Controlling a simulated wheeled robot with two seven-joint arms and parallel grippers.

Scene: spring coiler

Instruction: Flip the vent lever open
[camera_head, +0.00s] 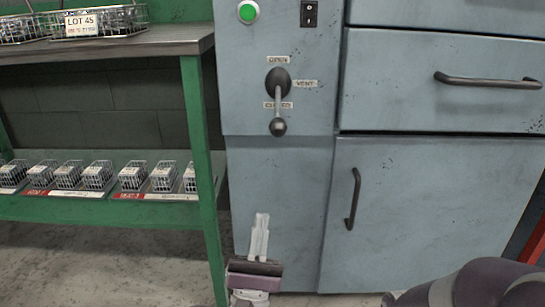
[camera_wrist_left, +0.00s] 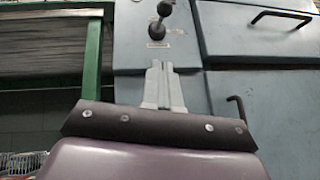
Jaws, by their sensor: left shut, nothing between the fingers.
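The vent lever (camera_head: 278,104) is on the blue-grey cabinet front. Its round dark base sits between small labels reading OPEN above, VENT at the right and a partly covered one below. The lever arm hangs straight down, with its ball knob at the bottom, over the lower label. My left gripper (camera_head: 262,220) is shut and empty, well below the lever and apart from it, in front of the cabinet's lower part. In the left wrist view the fingers (camera_wrist_left: 160,68) are together, and the lever (camera_wrist_left: 159,22) shows beyond their tips. The right gripper is not in view.
A green button (camera_head: 248,12) and a black switch (camera_head: 309,13) are above the lever. A drawer handle (camera_head: 488,81) and a door handle (camera_head: 353,199) stick out at the right. A green-framed bench (camera_head: 196,130) with several wire baskets stands at the left.

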